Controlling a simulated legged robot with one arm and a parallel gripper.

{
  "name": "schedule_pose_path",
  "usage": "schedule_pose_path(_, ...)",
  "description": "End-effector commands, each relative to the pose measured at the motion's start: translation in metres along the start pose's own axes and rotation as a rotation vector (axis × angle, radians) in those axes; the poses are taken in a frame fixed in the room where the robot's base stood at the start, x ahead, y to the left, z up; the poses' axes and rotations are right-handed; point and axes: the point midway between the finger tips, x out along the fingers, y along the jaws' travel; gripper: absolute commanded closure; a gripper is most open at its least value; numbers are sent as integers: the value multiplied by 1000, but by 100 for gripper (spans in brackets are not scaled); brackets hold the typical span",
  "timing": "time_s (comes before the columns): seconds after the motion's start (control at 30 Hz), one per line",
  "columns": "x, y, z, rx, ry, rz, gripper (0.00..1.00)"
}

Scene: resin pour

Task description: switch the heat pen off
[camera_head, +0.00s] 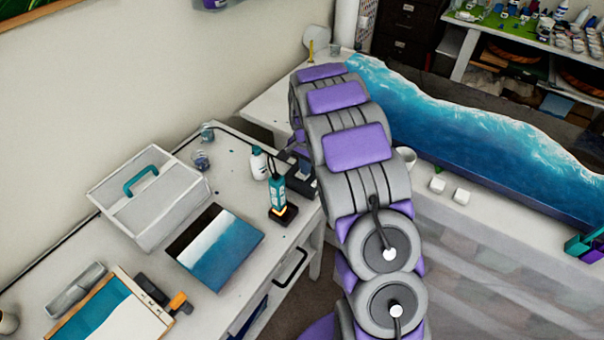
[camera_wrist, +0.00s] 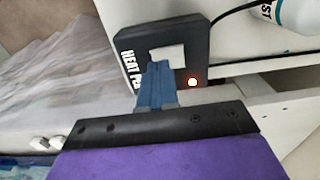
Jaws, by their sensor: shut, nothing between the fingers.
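A black control box (camera_wrist: 197,42) lettered "HEAT PE…" is close up in the wrist view. In the head view the teal heat pen (camera_head: 277,191) stands upright in a dark holder at the table's right edge, beside my arm. My arm hides much of the box area there.
A white bottle (camera_head: 258,163) stands behind the pen; it also shows in the wrist view (camera_wrist: 298,14). A blue-and-white panel (camera_head: 222,248), a white caddy (camera_head: 147,200) and a clipboard (camera_head: 110,312) lie to the left. A long blue resin piece (camera_head: 450,125) is to the right.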

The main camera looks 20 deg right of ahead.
Motion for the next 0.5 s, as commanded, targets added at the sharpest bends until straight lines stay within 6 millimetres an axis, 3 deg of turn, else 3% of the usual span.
schedule_pose_path(0.5,7,0,0,0,0,0,100)
